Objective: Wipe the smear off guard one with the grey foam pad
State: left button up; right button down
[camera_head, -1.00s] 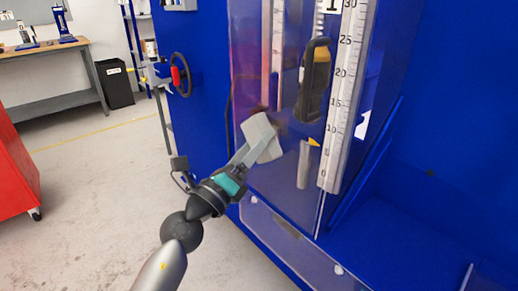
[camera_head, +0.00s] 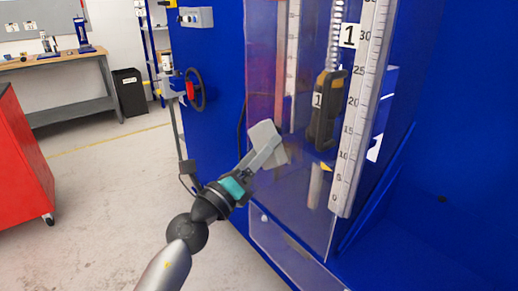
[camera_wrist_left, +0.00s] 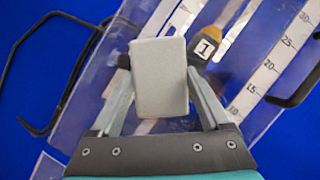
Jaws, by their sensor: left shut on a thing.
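My left gripper (camera_head: 255,158) is shut on the grey foam pad (camera_head: 266,140), a light grey block. In the left wrist view the pad (camera_wrist_left: 159,78) sits between the two fingers (camera_wrist_left: 160,100). Guard one (camera_head: 290,200) is a clear panel in front of a black and yellow piece (camera_head: 326,108) labelled 1. It also shows in the left wrist view (camera_wrist_left: 100,95). The pad is in front of the guard's left-middle part. I cannot tell whether it touches. A reddish tint shows on the guard's upper left; I cannot tell smear from reflection. My right gripper is not in view.
The blue machine wall (camera_head: 212,90) with a handwheel (camera_head: 195,90) is to the left. A red cabinet (camera_head: 22,160) and workbench (camera_head: 60,60) stand farther left. Open floor (camera_head: 110,200) lies between.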

aim_at(274, 157)
pick_arm(q)
jog(key=shift+s+d+p, duration=0.65)
jog(key=shift+s+d, duration=0.2)
jog(key=shift+s, duration=0.3)
jog(key=shift+s+d+p, duration=0.65)
jog(key=shift+s+d, duration=0.2)
jog(key=shift+s, duration=0.3)
jog(key=shift+s+d+p, duration=0.35)
jog(key=shift+s+d, duration=0.35)
jog(key=shift+s, duration=0.3)
jog(key=shift+s+d+p, duration=0.35)
jog(key=shift+s+d, duration=0.3)
jog(key=shift+s, duration=0.3)
jog(key=shift+w+a+b, duration=0.3)
jog(key=shift+w+a, duration=0.4)
jog(key=shift+w, duration=0.2)
jog(key=shift+w+a+b, duration=0.25)
jog(key=shift+w+a, duration=0.4)
jog(key=shift+w, duration=0.25)
jog(key=shift+w+a, duration=0.4)
jog(key=shift+w, duration=0.4)
jog(key=shift+w+a+b, duration=0.2)
jog(key=shift+w+b, duration=0.05)
jog(key=shift+b, duration=0.1)
jog(key=shift+c, duration=0.6)
jog(key=w+a, duration=0.1)
jog(key=w+a+b, duration=0.1)
jog(key=w, duration=0.1)
jog(key=shift+w+a, duration=0.15)
jog(key=shift+a, duration=0.05)
